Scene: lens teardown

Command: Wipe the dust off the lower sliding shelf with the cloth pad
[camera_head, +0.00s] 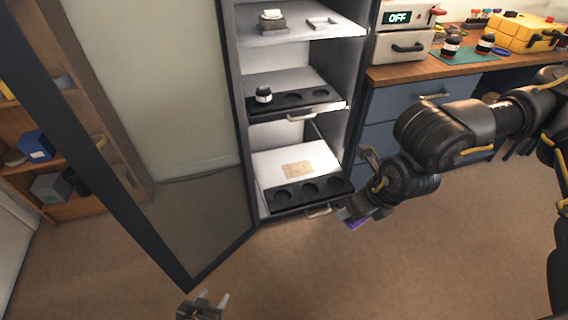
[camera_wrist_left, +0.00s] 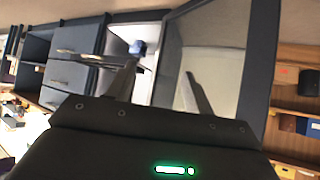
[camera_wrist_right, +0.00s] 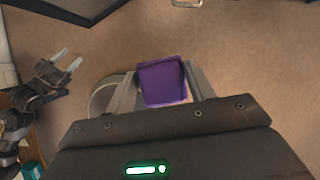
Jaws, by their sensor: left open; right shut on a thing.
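The lower sliding shelf (camera_head: 268,199) is near the cabinet's bottom, with a black strip of round recesses at its front and a handle (camera_head: 318,211) below. A tan dusty patch (camera_head: 298,169) lies on its white surface. My right gripper (camera_wrist_right: 162,84) is shut on the purple cloth pad (camera_wrist_right: 162,82). In the head view the pad (camera_head: 356,222) shows partly, right of the shelf front and apart from it. My left gripper (camera_head: 207,302) is open and empty, low in front of the cabinet. Its fingers also show in the left wrist view (camera_wrist_left: 160,90).
The cabinet's glass door (camera_head: 195,215) stands open on the left. The upper sliding shelf (camera_head: 285,84) holds a small dark lens part (camera_head: 264,94). A workbench (camera_head: 450,67) with drawers stands at right. The floor in front is clear.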

